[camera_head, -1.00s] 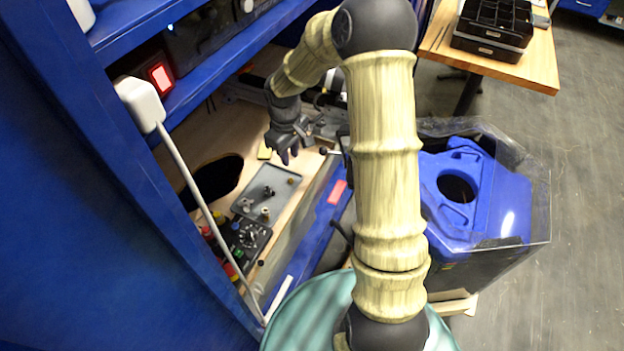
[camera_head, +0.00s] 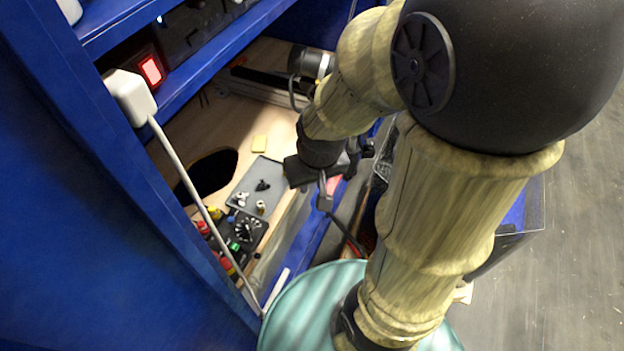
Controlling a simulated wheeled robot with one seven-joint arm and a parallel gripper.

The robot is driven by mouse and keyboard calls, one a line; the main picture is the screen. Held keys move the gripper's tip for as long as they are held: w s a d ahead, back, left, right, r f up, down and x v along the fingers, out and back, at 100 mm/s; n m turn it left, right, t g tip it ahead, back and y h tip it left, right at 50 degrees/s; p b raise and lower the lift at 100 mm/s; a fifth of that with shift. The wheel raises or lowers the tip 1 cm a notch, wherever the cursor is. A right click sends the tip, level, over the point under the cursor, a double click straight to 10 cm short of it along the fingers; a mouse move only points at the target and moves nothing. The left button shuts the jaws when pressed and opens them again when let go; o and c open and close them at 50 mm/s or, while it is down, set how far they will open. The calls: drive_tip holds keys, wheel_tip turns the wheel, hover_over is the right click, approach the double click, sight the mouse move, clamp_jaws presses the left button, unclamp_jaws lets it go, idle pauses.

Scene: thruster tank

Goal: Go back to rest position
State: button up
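My arm, with pale wood-patterned links and black joints, rises from my teal base and bends high and close to the camera. My gripper (camera_head: 325,188) hangs at the end of the forearm, over the front edge of the blue bench and to the right of the grey tray. It appears apart from the tray. Its fingers are small, dark and partly hidden, so I cannot tell whether they are open or shut. I see nothing clearly held in it.
A white box (camera_head: 130,97) with a cable is on the blue frame at left. Grey floor (camera_head: 570,240) is clear at right.

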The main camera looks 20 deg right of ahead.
drive_tip(key=shift+r, duration=0.1)
drive_tip(key=w+p+v, duration=0.1)
drive_tip(key=p+v, duration=0.5)
drive_tip(key=shift+w+r+p, duration=0.15)
drive_tip(key=shift+r+p, duration=0.2)
